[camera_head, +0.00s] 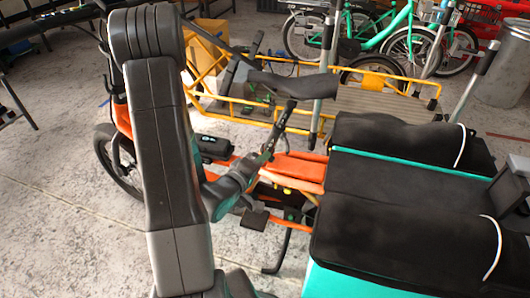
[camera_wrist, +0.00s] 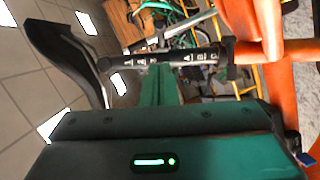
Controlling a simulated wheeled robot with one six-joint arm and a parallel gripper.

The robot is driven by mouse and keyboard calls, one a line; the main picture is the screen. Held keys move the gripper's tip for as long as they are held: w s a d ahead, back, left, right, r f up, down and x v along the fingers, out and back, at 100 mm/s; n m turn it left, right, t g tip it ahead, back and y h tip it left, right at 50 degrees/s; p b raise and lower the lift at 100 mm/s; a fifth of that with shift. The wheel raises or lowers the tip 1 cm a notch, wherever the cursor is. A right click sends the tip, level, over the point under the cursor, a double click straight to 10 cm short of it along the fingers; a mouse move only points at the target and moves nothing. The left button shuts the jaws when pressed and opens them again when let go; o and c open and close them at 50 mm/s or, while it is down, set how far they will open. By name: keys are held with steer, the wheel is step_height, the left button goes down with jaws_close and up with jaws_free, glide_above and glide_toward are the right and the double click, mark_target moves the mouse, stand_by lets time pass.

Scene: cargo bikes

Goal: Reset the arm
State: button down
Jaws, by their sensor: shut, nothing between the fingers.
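My grey arm (camera_head: 165,130) rises from the bottom of the head view, folded at a tall elbow near the top. A grey and teal part (camera_head: 235,187) shows just right of it, among orange bike parts; the upper arm hides some of it. In the wrist view a teal housing with a lit green light fills the bottom. My gripper (camera_wrist: 158,85) shows above it as a narrow teal and dark shape, its fingers together with nothing held. A black bar (camera_wrist: 180,57) crosses beyond it, close by; I cannot tell whether they touch.
An orange cargo bike (camera_head: 300,170) stands close around the arm's end. Black covers (camera_head: 400,185) over a teal box lie to the right. A yellow-framed cargo bike (camera_head: 250,110) and teal bikes (camera_head: 400,45) stand behind. Concrete floor (camera_head: 50,215) is open at left.

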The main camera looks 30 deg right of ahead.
steer(key=s+a, duration=0.4)
steer(key=shift+a, duration=0.2)
